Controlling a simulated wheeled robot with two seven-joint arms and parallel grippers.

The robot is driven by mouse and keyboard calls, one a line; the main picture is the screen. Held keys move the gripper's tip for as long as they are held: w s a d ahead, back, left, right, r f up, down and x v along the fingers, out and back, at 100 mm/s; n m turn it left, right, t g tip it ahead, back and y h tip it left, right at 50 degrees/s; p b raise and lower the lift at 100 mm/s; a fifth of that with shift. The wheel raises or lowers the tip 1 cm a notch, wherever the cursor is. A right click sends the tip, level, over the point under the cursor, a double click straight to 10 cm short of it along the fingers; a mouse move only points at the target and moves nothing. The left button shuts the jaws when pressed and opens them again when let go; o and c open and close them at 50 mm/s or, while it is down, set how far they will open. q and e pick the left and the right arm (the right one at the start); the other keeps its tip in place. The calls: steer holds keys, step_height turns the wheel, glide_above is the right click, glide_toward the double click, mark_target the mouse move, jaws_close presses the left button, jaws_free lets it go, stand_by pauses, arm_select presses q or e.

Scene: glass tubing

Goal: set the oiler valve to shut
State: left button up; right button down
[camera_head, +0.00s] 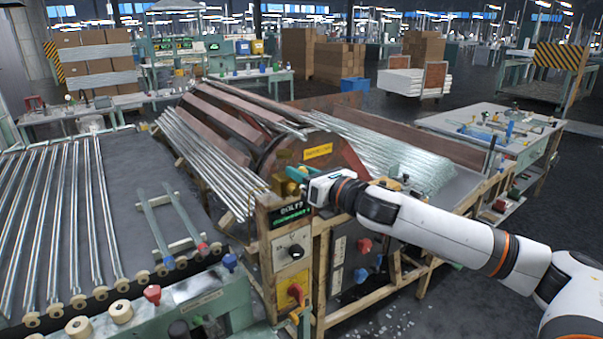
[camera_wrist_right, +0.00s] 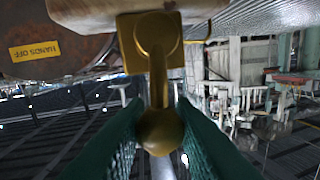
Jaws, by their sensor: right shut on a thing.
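The brass oiler valve (camera_head: 281,160) sits on top of the wooden-framed machine post, beside the drum. In the right wrist view the valve (camera_wrist_right: 158,42) shows a square plate, a round hub and a lever (camera_wrist_right: 157,85) ending in a round knob (camera_wrist_right: 161,134). The lever runs from the hub toward my gripper. My right gripper (camera_head: 297,174) reaches in from the right, its green fingers at the valve. In the wrist view the right gripper (camera_wrist_right: 158,118) is shut on the knob, one finger on each side. My left gripper is not in view.
Below the valve is a control panel (camera_head: 292,252) with a black knob. Red and blue knobs (camera_head: 364,245) are on the panel to its right. A yellow "HANDS OFF" label (camera_wrist_right: 34,51) is on the drum. Glass tubes (camera_head: 210,160) lie on racks left of the valve.

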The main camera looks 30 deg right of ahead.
steer(key=shift+d, duration=0.1)
steer(key=d+f+m+t+h+b, duration=0.1)
steer(key=d+f+m+b, duration=0.1)
steer(key=m, duration=0.7)
steer(key=d+f+m+t+h+b, duration=0.1)
steer(key=d+f+m+b, duration=0.1)
steer(key=m, duration=0.7)
steer(key=shift+w+f+b, duration=0.15)
steer(key=shift+f+b, duration=0.35)
steer(key=shift+b, duration=0.9)
steer(key=shift+d+h, duration=0.1)
steer(key=shift+h, duration=0.2)
steer(key=c, duration=1.2)
jaws_free()
steer(key=shift+c, duration=0.2)
